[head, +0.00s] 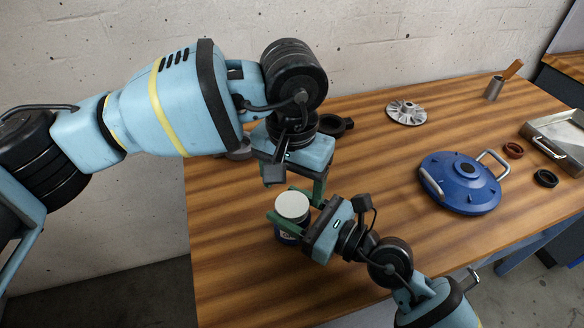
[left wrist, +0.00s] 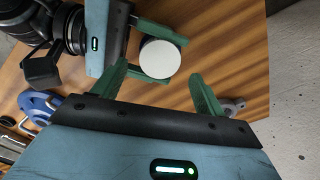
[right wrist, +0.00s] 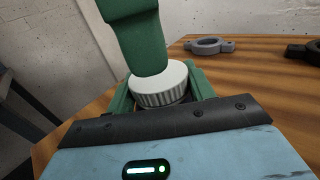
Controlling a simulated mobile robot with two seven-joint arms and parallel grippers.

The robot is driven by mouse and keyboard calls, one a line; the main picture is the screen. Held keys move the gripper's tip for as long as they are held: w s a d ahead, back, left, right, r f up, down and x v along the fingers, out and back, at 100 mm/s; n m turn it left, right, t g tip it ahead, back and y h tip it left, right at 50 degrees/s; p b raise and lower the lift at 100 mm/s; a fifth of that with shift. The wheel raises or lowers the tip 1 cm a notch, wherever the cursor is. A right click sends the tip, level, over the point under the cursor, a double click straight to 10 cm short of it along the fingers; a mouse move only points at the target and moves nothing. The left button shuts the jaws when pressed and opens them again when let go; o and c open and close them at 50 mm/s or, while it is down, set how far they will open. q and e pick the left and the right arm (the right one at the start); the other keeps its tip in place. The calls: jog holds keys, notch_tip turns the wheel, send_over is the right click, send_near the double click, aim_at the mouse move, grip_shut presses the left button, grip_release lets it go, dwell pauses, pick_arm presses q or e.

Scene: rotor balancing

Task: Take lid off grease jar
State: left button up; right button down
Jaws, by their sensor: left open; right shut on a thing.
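The grease jar (head: 287,236) stands upright near the table's left front edge, with a dark body and a white lid (head: 292,205) on top. My right gripper (head: 296,216) is shut on the jar's body from the right, below the lid. My left gripper (head: 303,188) points down at the jar and is open. In the left wrist view the round lid (left wrist: 160,58) lies between and beyond its two green fingers. In the right wrist view one green left finger stands in front of the ribbed lid (right wrist: 161,84); contact cannot be told.
A blue round cover with handles (head: 460,182) lies at the right, with a red ring (head: 513,150), a black ring (head: 545,178) and a metal tray (head: 556,137) beyond. A silver rotor (head: 406,112) and a metal cup (head: 494,88) stand at the back. The table's middle is clear.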

aim_at(292, 204)
pick_arm(q)
jog(key=shift+f, duration=2.05)
jog(key=c, duration=1)
jog(key=shift+n, duration=1.7)
jog(key=o, duration=1.1)
jog(key=shift+c, duration=0.2)
jog(key=shift+r, duration=0.1)
